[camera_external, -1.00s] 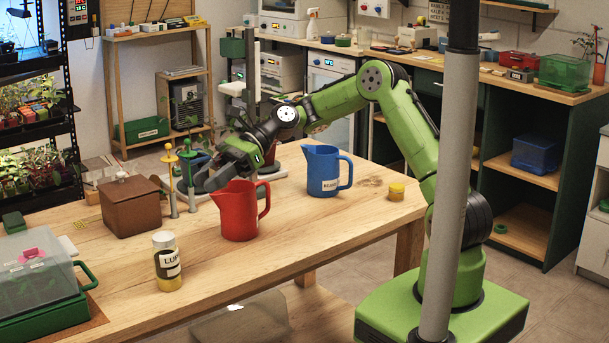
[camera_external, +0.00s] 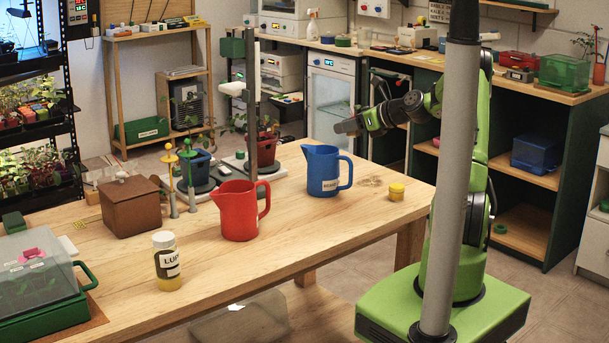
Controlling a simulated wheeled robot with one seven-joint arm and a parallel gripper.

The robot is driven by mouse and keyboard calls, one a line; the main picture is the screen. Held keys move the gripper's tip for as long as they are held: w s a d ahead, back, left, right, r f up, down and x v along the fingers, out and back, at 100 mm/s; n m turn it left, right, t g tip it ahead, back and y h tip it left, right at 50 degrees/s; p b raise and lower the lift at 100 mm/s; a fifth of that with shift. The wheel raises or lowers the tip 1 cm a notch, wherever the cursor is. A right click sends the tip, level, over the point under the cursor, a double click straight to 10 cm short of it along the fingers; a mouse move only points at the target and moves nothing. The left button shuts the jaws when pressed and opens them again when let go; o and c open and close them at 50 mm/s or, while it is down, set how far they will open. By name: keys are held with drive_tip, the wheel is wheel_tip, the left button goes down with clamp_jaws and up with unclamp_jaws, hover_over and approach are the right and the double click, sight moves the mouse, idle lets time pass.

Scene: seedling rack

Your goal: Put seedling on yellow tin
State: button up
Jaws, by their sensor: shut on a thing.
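A small yellow tin (camera_external: 396,191) stands on the wooden table near its right end. My gripper (camera_external: 343,128) is in the air beyond the blue jug, above and to the left of the tin in the picture. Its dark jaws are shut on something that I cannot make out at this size. A seedling in a red-brown pot (camera_external: 266,150) stands at the back of the table, behind a grey upright post. A blue pot (camera_external: 197,168) with a little greenery stands to its left. Which plant is the task's seedling I cannot tell.
A blue jug (camera_external: 323,172) and a red jug (camera_external: 238,212) stand on the table (camera_external: 310,225). The wood around the tin is clear.

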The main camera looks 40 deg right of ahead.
sight(392, 184)
drive_tip(key=s+d+m+h, duration=0.4)
drive_tip(key=s+d, duration=0.2)
drive_tip(key=d, duration=0.6)
drive_tip(key=shift+t, duration=0.5)
wheel_tip(392, 184, down, 15)
drive_tip(key=b, duration=0.3)
drive_tip(key=shift+f+b, duration=0.1)
drive_tip(key=shift+b, duration=0.3)
drive_tip(key=o, duration=1)
